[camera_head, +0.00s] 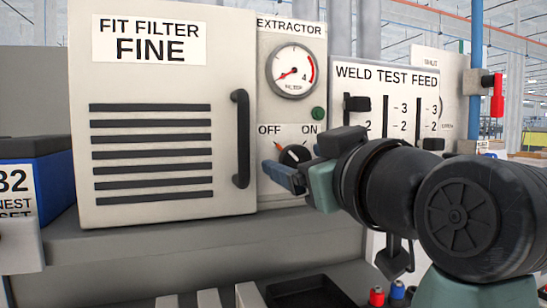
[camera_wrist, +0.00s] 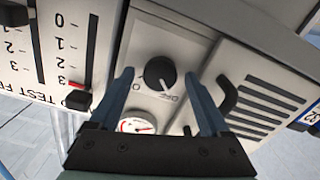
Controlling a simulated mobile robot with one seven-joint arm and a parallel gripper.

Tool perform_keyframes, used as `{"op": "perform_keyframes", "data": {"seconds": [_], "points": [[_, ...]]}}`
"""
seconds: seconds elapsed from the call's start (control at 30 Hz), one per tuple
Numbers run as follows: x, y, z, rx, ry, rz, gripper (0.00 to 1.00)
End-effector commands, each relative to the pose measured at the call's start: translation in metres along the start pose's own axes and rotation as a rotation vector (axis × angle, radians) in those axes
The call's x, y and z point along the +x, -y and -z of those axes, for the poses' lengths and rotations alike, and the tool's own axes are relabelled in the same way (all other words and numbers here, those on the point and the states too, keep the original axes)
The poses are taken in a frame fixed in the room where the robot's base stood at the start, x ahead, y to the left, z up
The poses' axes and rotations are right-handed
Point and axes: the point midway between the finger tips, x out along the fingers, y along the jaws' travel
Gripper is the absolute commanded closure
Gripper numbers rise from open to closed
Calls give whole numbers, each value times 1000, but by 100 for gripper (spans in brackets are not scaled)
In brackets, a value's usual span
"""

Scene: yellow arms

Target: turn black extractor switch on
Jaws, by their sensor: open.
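The black extractor switch (camera_head: 294,155) is a round knob on the light panel under the EXTRACTOR gauge, between the OFF and ON labels. A pale line on the knob points towards OFF in the wrist view, which shows the panel upside down. My gripper (camera_wrist: 160,77) is open there, with one blue finger on each side of the black extractor switch (camera_wrist: 158,73). Whether the fingers touch the knob cannot be told. In the head view my gripper (camera_head: 277,174) is in front of the knob's lower part and hides some of it.
A black handle (camera_head: 241,138) on the filter door (camera_head: 160,185) stands out just left of the switch. A gauge (camera_head: 293,70) and a green button (camera_head: 319,113) are above it. The weld test feed panel (camera_head: 388,76) with sliders is to the right.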

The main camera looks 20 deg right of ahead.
Motion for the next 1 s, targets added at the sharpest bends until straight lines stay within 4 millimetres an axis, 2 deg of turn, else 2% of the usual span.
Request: {"op": "perform_keyframes", "data": {"seconds": [0.17,0.6,1.0], "points": [[0,0,0,0,0,0,21],[0,0,0,0,0,1,100],[0,1,0,68,1,2,100]]}}
